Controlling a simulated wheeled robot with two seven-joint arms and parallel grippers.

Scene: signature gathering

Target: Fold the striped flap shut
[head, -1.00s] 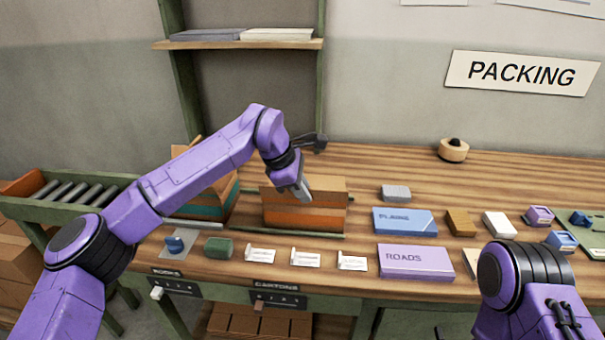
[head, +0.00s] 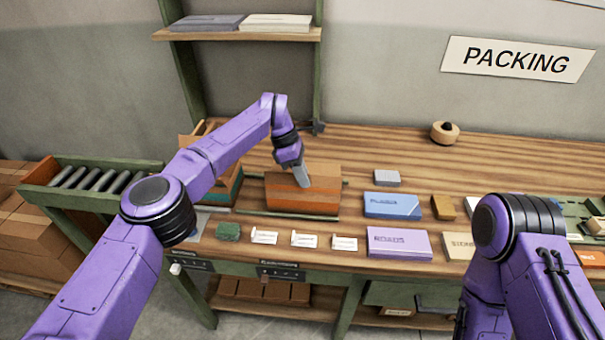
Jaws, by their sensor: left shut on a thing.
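A brown carton (head: 324,201) with orange bands stands on the bench in the middle of the head view. Its striped flap (head: 325,181) shows at the upper front. My left gripper (head: 302,181) points down at the carton's upper front and is shut on the striped flap. The fingers hide part of the flap, and the contact is small in the picture. My right arm shows at the lower right, but its gripper is out of view.
A second carton (head: 236,189) with teal and orange bands stands left, partly behind my left arm. White cards (head: 304,239), a blue box (head: 391,205) and a purple box (head: 398,243) lie nearby. A roller conveyor (head: 95,178) is at left. The bench's back is mostly clear.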

